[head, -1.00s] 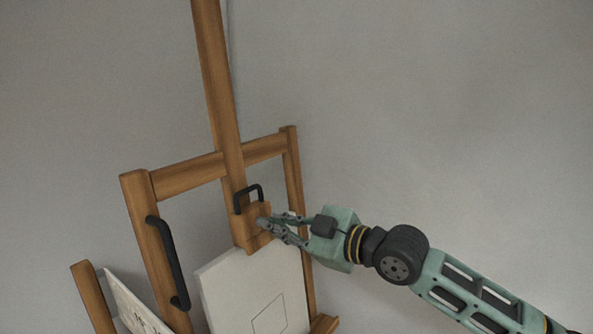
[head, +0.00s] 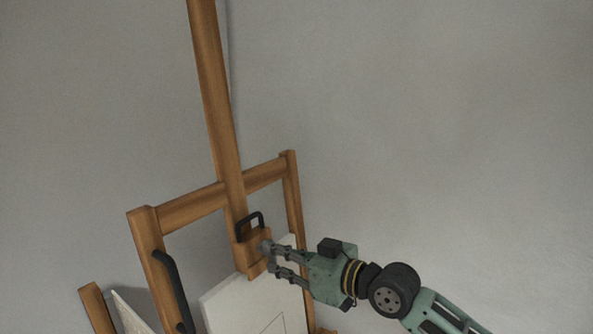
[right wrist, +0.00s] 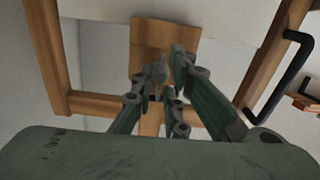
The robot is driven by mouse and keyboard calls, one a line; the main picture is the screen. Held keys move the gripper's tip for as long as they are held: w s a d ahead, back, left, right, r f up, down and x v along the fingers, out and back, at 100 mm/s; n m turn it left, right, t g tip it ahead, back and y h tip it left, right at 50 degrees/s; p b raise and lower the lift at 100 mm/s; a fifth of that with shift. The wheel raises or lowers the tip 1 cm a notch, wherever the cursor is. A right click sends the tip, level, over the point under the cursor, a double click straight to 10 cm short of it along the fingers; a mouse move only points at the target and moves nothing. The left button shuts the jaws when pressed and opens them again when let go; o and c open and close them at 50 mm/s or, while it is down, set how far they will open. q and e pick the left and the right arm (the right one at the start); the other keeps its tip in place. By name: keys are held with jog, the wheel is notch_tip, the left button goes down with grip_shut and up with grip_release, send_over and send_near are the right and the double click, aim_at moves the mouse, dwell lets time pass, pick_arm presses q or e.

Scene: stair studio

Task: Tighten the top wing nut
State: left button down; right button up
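The wooden easel has a tall centre mast (head: 215,100) with a wooden clamp block (head: 255,258) on it, above a pale canvas (head: 240,300). A black handle (head: 250,226) sits at the top of the block. My right gripper (head: 269,258) is at the block's right front side, its fingers spread apart. In the right wrist view, a small grey piece, seemingly the top wing nut (right wrist: 159,72), shows against the block between the fingertips (right wrist: 160,68). The fingers partly hide it, and contact is unclear. My left gripper is out of view.
A long black handle (head: 172,290) is on the easel's left post. A second wooden frame with a white panel (head: 128,312) stands at the lower left. The crossbar (head: 190,208) runs behind the mast. The wall side at right is clear.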

jog(key=shift+o, duration=0.9)
jog(key=shift+s+a+f, duration=0.15)
jog(key=shift+o, duration=0.4)
jog(key=shift+a+r, duration=0.1)
jog(key=shift+r, duration=0.1)
jog(key=v, duration=0.6)
